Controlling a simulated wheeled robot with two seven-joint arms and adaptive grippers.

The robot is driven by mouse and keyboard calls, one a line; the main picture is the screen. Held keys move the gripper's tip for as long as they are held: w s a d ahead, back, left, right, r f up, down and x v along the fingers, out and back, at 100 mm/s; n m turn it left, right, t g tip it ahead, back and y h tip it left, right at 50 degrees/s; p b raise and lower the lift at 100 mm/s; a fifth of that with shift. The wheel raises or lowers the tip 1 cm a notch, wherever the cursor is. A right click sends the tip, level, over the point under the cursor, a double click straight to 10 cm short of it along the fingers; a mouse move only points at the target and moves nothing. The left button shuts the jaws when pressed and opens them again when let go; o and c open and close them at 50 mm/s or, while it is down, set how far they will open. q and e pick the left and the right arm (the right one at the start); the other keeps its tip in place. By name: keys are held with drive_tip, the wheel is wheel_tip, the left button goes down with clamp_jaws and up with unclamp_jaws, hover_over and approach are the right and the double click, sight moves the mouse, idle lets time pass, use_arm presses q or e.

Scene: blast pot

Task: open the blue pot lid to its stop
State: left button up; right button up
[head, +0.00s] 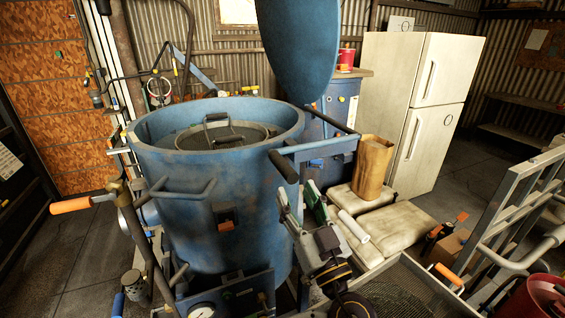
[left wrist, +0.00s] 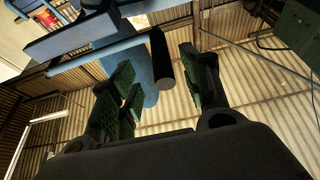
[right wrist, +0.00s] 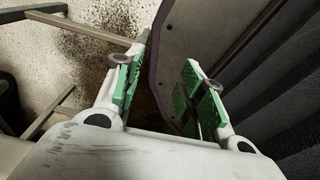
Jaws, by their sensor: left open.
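The blue pot (head: 215,185) stands at centre left with its top open. Its blue lid (head: 300,45) is raised, standing steeply above the pot's right rear; its upper edge is out of frame. A blue arm with a dark cylindrical grip (head: 283,166) sticks out beside the pot's right rim. My left gripper (head: 300,195) is open, just below that grip. In the left wrist view, the grip (left wrist: 162,60) shows in the gap beyond my open fingers (left wrist: 158,80), with no clear contact. My right gripper (right wrist: 168,75) is open and empty in its own view, outside the head view.
A round mesh screen with a handle (head: 215,135) lies inside the pot. Pale sacks (head: 400,230) and a paper bag (head: 372,168) are to the right. An orange-ended lever (head: 72,206) sticks out left. A metal railing (head: 510,200) stands at right.

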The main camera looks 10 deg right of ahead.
use_arm(q)
drive_tip(key=p, duration=0.3)
approach(276, 153)
drive_tip(key=x, duration=0.3)
drive_tip(key=shift+w+r, duration=0.25)
drive_tip(key=shift+w, duration=0.1)
drive_tip(key=shift+x, duration=1)
drive_tip(key=shift+f, duration=0.1)
clamp_jaws()
